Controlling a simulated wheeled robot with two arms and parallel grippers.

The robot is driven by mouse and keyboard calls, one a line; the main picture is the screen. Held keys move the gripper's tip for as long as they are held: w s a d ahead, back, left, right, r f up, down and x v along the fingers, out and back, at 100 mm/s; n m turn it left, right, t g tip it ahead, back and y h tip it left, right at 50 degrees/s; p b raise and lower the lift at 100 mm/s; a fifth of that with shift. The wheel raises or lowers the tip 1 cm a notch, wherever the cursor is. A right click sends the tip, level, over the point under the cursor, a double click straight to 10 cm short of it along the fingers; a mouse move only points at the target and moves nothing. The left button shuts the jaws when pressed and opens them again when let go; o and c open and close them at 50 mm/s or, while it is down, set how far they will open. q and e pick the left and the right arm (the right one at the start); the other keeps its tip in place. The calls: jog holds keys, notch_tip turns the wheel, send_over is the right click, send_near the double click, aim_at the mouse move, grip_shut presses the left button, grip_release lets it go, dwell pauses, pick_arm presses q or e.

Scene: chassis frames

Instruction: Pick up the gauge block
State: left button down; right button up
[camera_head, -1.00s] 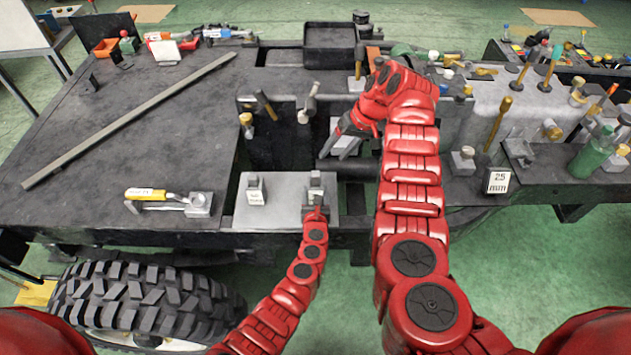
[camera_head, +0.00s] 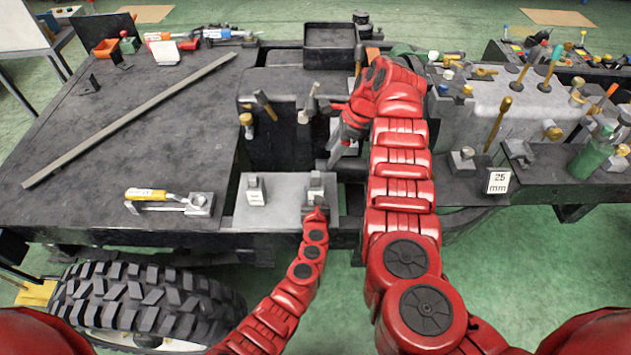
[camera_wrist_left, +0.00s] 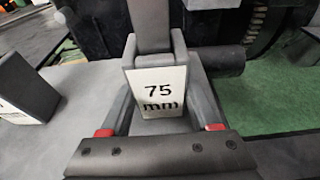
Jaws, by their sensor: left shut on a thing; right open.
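A grey gauge block with a white label reading "75 mm" (camera_wrist_left: 160,88) stands upright in the left wrist view, with a grey post rising from its top. My left gripper (camera_wrist_left: 155,50) is shut on it, one finger on each side. In the head view this block (camera_head: 316,186) is at the right of a light grey plate (camera_head: 283,208); whether it touches the plate I cannot tell. A similar labelled block (camera_head: 255,191) stands on the plate's left. A "25 mm" block (camera_head: 498,182) is at the right. My right gripper (camera_head: 340,138) is open over the dark middle of the frame.
Upright handled tools (camera_head: 264,104) stand behind the plate, close to my right gripper. A yellow-handled tool (camera_head: 150,195) lies on the left bench top, with a long grey bar (camera_head: 125,125) beyond. A tyre (camera_head: 145,308) is below the bench at the left.

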aim_at(317, 174)
jog(key=x, duration=1.1)
jog(key=shift+s+a, duration=0.15)
jog(key=shift+r, duration=0.1)
grip_shut()
